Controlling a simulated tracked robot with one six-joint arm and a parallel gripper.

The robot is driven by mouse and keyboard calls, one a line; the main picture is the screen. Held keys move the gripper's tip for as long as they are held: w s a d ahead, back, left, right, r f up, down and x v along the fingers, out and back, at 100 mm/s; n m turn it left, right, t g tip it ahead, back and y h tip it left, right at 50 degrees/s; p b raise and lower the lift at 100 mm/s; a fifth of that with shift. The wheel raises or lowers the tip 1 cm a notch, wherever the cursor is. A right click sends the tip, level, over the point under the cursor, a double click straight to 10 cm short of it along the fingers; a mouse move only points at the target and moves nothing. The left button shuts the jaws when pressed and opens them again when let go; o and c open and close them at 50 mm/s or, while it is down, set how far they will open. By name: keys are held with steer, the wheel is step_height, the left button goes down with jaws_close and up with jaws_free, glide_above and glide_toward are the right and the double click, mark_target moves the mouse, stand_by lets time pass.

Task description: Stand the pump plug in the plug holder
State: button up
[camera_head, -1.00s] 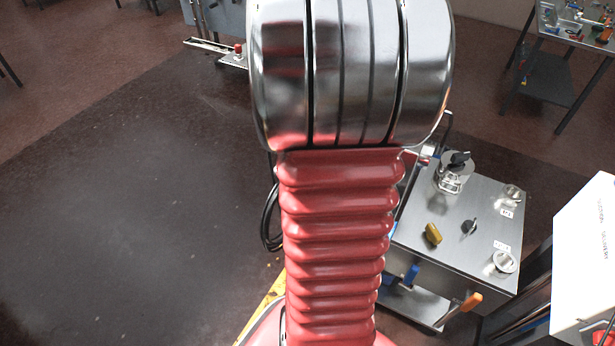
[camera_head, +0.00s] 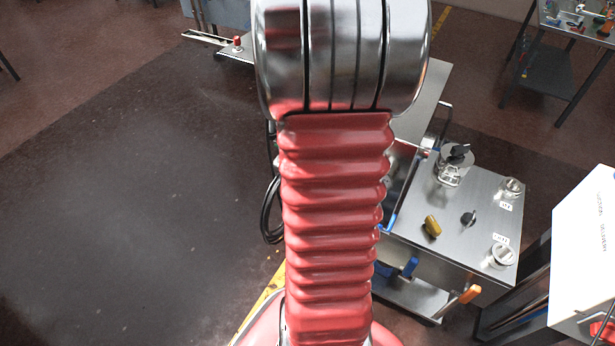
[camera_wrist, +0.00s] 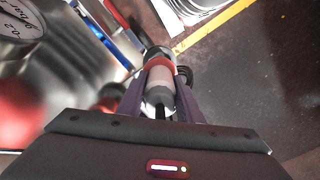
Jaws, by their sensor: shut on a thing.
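My gripper (camera_wrist: 160,85) shows in the wrist view, its two dark fingers closed around the pump plug (camera_wrist: 160,76). The plug has a pale grey body, a red band and a metallic far end. Its black tail lies between the fingers. In the head view my red and chrome arm hides the gripper and the plug. I cannot pick out the plug holder with certainty in either view.
A white box (camera_head: 585,250) stands at far right. Floor at left is clear.

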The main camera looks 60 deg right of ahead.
steer(key=shift+f, duration=2.5)
steer(key=shift+f, duration=0.4)
steer(key=o, duration=1.3)
step_height(320, 180, up, 14)
steer(key=shift+f, duration=0.1)
stand_by(0.4)
